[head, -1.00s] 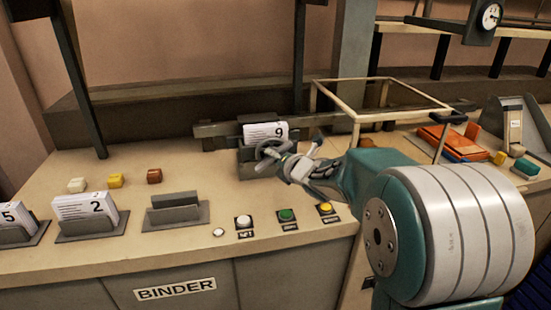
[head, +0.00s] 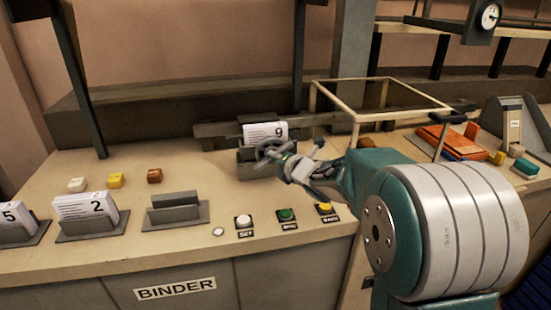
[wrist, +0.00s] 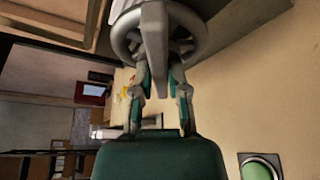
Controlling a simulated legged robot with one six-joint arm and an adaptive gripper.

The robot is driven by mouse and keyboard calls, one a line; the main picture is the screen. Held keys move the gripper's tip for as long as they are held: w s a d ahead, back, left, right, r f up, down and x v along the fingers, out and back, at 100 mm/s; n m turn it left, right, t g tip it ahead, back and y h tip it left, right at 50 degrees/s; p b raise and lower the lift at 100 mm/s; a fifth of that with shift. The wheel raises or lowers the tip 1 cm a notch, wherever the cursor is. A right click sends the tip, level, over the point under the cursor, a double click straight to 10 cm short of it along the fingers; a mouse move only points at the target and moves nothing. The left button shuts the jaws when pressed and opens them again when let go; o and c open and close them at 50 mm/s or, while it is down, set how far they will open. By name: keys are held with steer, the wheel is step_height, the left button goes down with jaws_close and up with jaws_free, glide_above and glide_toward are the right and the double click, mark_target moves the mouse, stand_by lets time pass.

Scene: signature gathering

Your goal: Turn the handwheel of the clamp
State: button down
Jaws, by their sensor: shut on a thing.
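The clamp (head: 247,170) is a dark block on the binder bench, with a stack of white sheets marked 9 (head: 264,133) upright in it. Its grey handwheel (head: 266,149) faces the front; in the wrist view the ring and a spoke of the handwheel (wrist: 118,42) show close up. My gripper (head: 285,160) reaches in from the right at the wheel. In the wrist view my gripper (wrist: 160,80) has its fingers at the wheel's lower part and is shut on it. The fingertips are partly hidden behind the spoke.
White, green and yellow buttons (head: 286,215) line the front edge. Holders with sheet stacks marked 2 (head: 86,209) and 5 stand at left, beside an empty holder (head: 176,216). A pale open frame (head: 357,117) stands right of the clamp, near my arm. Small coloured blocks (head: 115,180) lie behind the holders.

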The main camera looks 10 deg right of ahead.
steer(key=shift+f+m+t+y, duration=0.15)
steer(key=shift+m+t, duration=0.7)
steer(key=shift+m, duration=1.55)
steer(key=shift+f+m+t+y, duration=0.2)
steer(key=shift+m+t, duration=0.6)
steer(key=shift+m, duration=1.6)
steer(key=shift+f+m+t+y, duration=0.15)
steer(key=shift+m+t, duration=0.7)
steer(key=shift+m, duration=1.55)
steer(key=c, duration=0.6)
jaws_free()
steer(key=shift+c, duration=0.2)
steer(key=shift+w, duration=0.1)
steer(key=shift+r, duration=0.1)
